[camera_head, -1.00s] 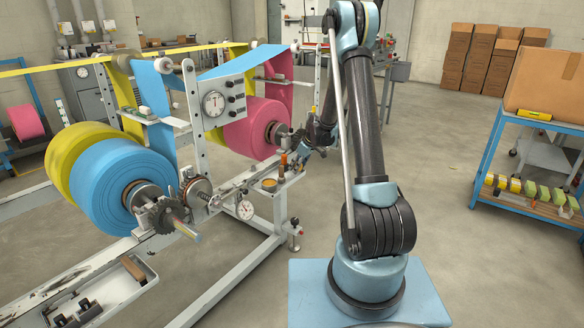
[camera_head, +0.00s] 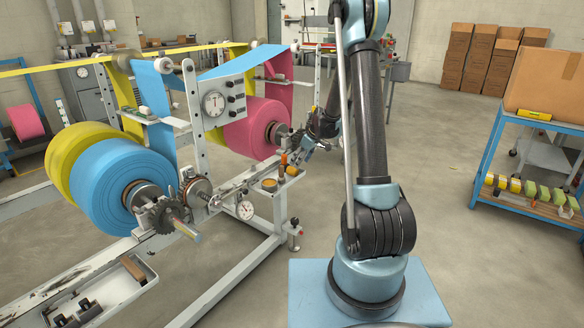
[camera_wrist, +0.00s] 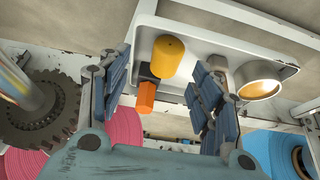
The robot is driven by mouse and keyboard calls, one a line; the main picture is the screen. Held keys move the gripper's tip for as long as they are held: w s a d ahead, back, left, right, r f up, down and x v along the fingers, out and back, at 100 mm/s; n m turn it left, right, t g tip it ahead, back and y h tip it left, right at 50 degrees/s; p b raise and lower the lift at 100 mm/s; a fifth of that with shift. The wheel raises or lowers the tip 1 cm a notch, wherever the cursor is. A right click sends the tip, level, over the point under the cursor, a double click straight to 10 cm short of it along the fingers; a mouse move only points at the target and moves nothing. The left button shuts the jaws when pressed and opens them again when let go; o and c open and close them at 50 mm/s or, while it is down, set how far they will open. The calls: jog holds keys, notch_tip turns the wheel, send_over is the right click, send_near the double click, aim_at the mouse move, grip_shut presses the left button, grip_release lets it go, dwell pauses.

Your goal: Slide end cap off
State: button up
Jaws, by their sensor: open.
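My gripper (camera_head: 308,146) is open beside the machine's small tray (camera_head: 290,178). In the wrist view my gripper (camera_wrist: 160,88) has its jaws spread either side of a yellow cylinder (camera_wrist: 167,56) and an orange-handled piece (camera_wrist: 147,97), apart from both. A dark toothed gear (camera_wrist: 40,112) on a pale metal shaft (camera_wrist: 22,80) is left of the jaws, before the pink roll (camera_wrist: 126,128). The blue roll (camera_head: 110,185) has a similar gear (camera_head: 163,215) and a protruding shaft (camera_head: 187,230). I cannot tell which part is the end cap.
A round tin (camera_wrist: 262,86) with a pale orange inside stands in the white tray (camera_wrist: 220,22) to the right of the jaws. A blue cart (camera_head: 490,150) stands right, with open floor between.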

jog(key=v, duration=0.7)
jog(key=shift+d+r, duration=0.15)
jog(key=shift+r, duration=0.15)
jog(key=shift+s, duration=0.1)
jog(key=s+d+r+m+h, duration=0.1)
jog(key=s+d+r+m, duration=0.15)
jog(key=s, duration=0.45)
jog(key=s+d+r+m, duration=0.15)
jog(key=s+r, duration=0.25)
jog(key=s, duration=0.4)
jog(key=s+d+r+m+h, duration=0.1)
jog(key=s+d+r, duration=0.15)
jog(key=s, duration=0.45)
jog(key=s+d+f+m+h, duration=0.1)
jog(key=s+d+f+m, duration=0.1)
jog(key=s, duration=0.9)
jog(key=s+d+f+m+h, duration=0.1)
jog(key=s+d+f+m, duration=0.2)
jog(key=s, duration=0.9)
jog(key=shift+s+d+m+g, duration=0.3)
jog(key=shift+g, duration=0.1)
